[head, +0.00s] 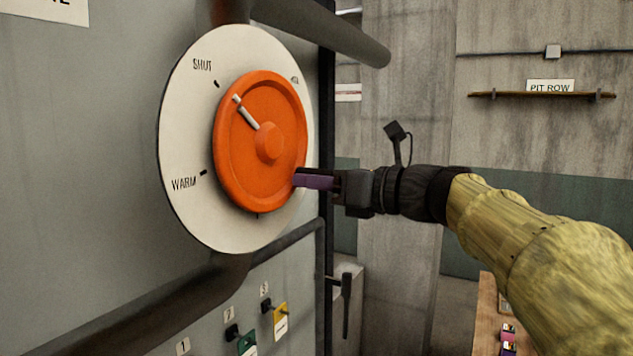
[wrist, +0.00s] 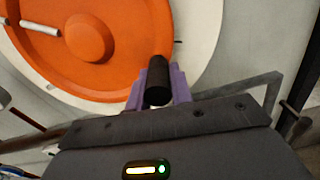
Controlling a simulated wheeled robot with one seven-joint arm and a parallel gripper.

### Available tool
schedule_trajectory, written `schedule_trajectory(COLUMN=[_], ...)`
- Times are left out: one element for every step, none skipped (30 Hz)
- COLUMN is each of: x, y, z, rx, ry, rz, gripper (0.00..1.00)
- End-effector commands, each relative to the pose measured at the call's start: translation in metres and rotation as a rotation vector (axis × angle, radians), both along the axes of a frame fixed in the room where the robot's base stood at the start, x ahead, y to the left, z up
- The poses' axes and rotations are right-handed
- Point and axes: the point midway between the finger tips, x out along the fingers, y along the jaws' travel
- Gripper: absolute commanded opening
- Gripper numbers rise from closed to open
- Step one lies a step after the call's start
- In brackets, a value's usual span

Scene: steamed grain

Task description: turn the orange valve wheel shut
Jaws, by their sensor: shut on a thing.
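The orange valve wheel (head: 262,180) sits on a round white dial plate (head: 185,130) marked SHUT at upper left and WARM at lower left. The white pointer (head: 246,112) on the wheel points up and left, close to the direction of the SHUT tick; exact alignment is hard to tell. My gripper (head: 300,181) is at the wheel's lower right rim. In the wrist view its purple fingers are shut on a black handle (wrist: 157,88) that stands out from the orange wheel (wrist: 120,60). The fingers hide the handle in the head view.
Dark pipes (head: 335,38) run above and below the dial. Numbered hooks with a green tag (head: 246,345) and a yellow tag (head: 281,322) are below. A lever (head: 346,305) is at lower centre. A PIT ROW shelf (head: 535,95) hangs on the far wall.

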Motion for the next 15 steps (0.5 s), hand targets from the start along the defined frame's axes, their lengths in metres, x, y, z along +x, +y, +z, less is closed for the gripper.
schedule_trajectory(x=[-0.0019, -0.0019, -0.0020, -0.0020, -0.0020, -0.0021, -0.0021, -0.0020, -0.0021, -0.0021, -0.0021, -0.0021, -0.0021, -0.0021, -0.0021], y=[0.0018, 0.0018, 0.0018, 0.0018, 0.0018, 0.0019, 0.0019, 0.0020, 0.0019, 0.0019, 0.0019, 0.0020, 0.0019, 0.0019, 0.0019], z=[0.0017, 0.0018, 0.0018, 0.0019, 0.0019, 0.0020, 0.0020, 0.0020, 0.0021, 0.0021, 0.0022, 0.0022, 0.0022, 0.0023, 0.0023], rx=[-0.002, -0.002, -0.001, -0.001, -0.001, -0.001, -0.001, -0.001, -0.001, -0.001, -0.001, -0.001, -0.001, -0.001, -0.001], ry=[-0.005, -0.005, -0.005, -0.005, -0.005, -0.005, -0.005, -0.005, -0.005, -0.005, -0.005, -0.005, -0.005, -0.005, -0.005], rz=[0.006, 0.006, 0.006, 0.006, 0.006, 0.006, 0.006, 0.006, 0.006, 0.006, 0.006, 0.006, 0.006, 0.006, 0.006], gripper=[0.00, 0.00, 0.00, 0.00, 0.00, 0.00, 0.00, 0.00, 0.00, 0.00, 0.00, 0.00, 0.00, 0.24, 0.32])
